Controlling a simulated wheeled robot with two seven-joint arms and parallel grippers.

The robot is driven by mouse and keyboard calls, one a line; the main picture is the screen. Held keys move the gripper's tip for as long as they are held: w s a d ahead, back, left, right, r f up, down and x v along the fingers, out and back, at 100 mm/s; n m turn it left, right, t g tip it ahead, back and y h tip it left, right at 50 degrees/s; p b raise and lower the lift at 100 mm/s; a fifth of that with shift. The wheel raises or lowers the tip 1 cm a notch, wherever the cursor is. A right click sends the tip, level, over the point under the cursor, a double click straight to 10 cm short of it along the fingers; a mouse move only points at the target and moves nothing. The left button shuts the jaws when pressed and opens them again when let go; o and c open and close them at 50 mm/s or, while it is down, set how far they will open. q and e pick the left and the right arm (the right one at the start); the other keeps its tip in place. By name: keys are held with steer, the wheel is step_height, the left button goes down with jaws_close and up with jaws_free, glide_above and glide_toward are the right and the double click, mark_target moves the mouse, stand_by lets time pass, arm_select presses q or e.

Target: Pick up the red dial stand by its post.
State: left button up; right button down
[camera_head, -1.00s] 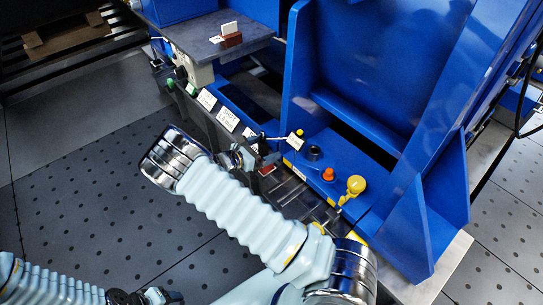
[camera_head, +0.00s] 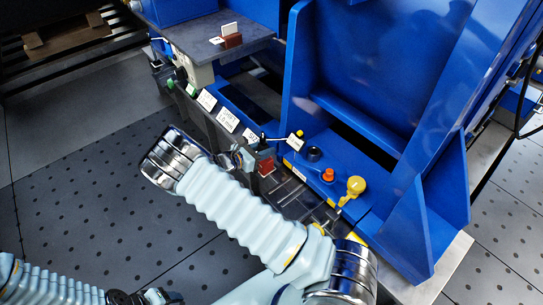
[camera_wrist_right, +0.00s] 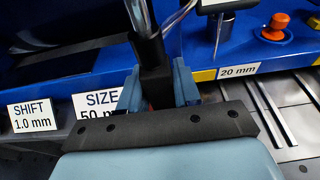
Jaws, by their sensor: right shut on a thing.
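The red dial stand (camera_head: 266,166) is at the middle of the head view, above a dark slotted plate; its red base shows there. My right gripper (camera_head: 246,158) is at the stand, its fingers shut around the dark upright post. In the right wrist view the dark post (camera_wrist_right: 149,52) stands between the two blue fingers of my right gripper (camera_wrist_right: 158,88). The base is mostly hidden there by the gripper body. My left gripper (camera_head: 135,298) is at the bottom left edge of the head view, small and dark; its jaws cannot be made out.
A blue machine frame (camera_head: 375,70) rises behind. An orange knob (camera_head: 328,175) and a yellow knob (camera_head: 355,186) stand on its ledge to the right. White labels (camera_head: 227,120) line the front edge. A grey table (camera_head: 200,38) at the back carries a red-brown block (camera_head: 232,41).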

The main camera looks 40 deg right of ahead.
steer(key=shift+r, duration=0.25)
stand_by(0.3)
steer(key=shift+r+p, duration=0.8)
steer(key=shift+r, duration=0.05)
steer(key=a, duration=0.8)
steer(key=shift+s, duration=0.3)
steer(key=shift+s+a+r+p, duration=0.15)
steer(key=shift+a+r+p, duration=1.4)
steer(key=shift+a+r, duration=0.4)
